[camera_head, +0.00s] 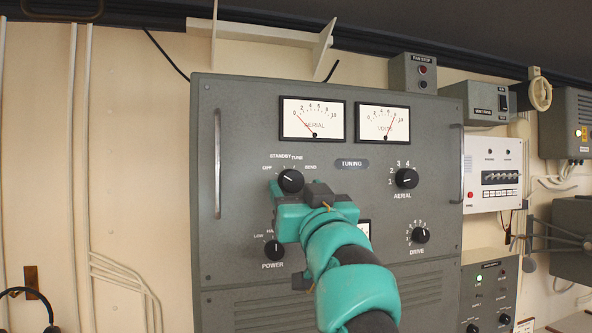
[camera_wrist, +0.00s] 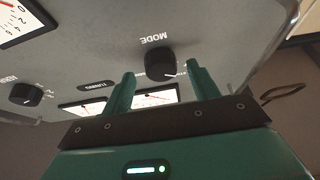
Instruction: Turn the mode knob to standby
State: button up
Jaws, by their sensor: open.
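The mode knob (camera_head: 290,180) is a round black knob on the grey cabinet's upright front, with OFF, STANDBY, TUNE and SEND printed in an arc above it. Its white mark appears to point left, toward the OFF side. My gripper (camera_head: 283,192) is just below and in front of the knob in the head view, with its fingers mostly hidden. In the wrist view, the picture is upside down and the knob (camera_wrist: 159,64) shows between the two open teal fingertips (camera_wrist: 160,76). The gap looks empty around the knob; I cannot tell whether either finger touches it.
The aerial knob (camera_head: 406,178), drive knob (camera_head: 420,235) and power knob (camera_head: 273,248) share the panel. Two dial meters (camera_head: 312,120) sit above. Vertical handles (camera_head: 217,165) stand out at the cabinet's sides. My arm covers the panel's lower middle.

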jog(key=shift+w+a+r, duration=0.25)
jog(key=shift+w, duration=0.35)
jog(key=shift+c, duration=0.4)
jog(key=c, duration=0.9)
jog(key=shift+m+h, duration=0.4)
jog(key=shift+m, duration=0.1)
jog(key=m+h, duration=0.1)
jog(key=m, duration=0.1)
jog(key=m+h+p, duration=0.1)
jog(key=m, duration=0.1)
jog(key=shift+s+a+r, duration=0.1)
jog(key=shift+a, duration=0.1)
jog(key=shift+r+m+h+p, duration=0.1)
jog(key=shift+m+h+p, duration=0.2)
jog(key=shift+m+h, duration=0.85)
jog(key=shift+m+h+p, duration=0.25)
jog(key=shift+m+h, duration=0.1)
jog(key=shift+m, duration=1.6)
